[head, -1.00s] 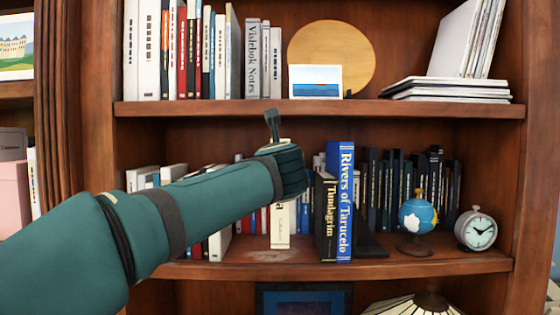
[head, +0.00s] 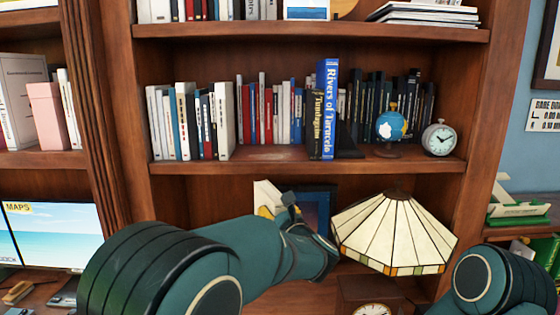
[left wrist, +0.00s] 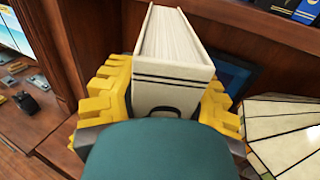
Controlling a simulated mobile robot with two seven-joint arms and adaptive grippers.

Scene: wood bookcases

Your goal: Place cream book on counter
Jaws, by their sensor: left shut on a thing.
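The cream book (left wrist: 172,75) is in my left gripper, whose yellow fingers (left wrist: 168,112) press on both covers in the left wrist view. Its spine, with black bands, faces the camera. In the head view a pale corner of the cream book (head: 266,192) shows past my left gripper (head: 285,208), which hangs in front of the space below the middle shelf. The counter's wood surface (left wrist: 30,125) shows at the left of the wrist view. My right gripper is out of view.
A glass-panelled lamp (head: 395,232) stands just right of my left gripper, with a clock (head: 372,310) below it. A dark framed picture (head: 318,208) is behind the gripper. The middle shelf (head: 270,156) above holds books, a globe (head: 390,127) and an alarm clock (head: 439,138). A monitor (head: 60,235) stands left.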

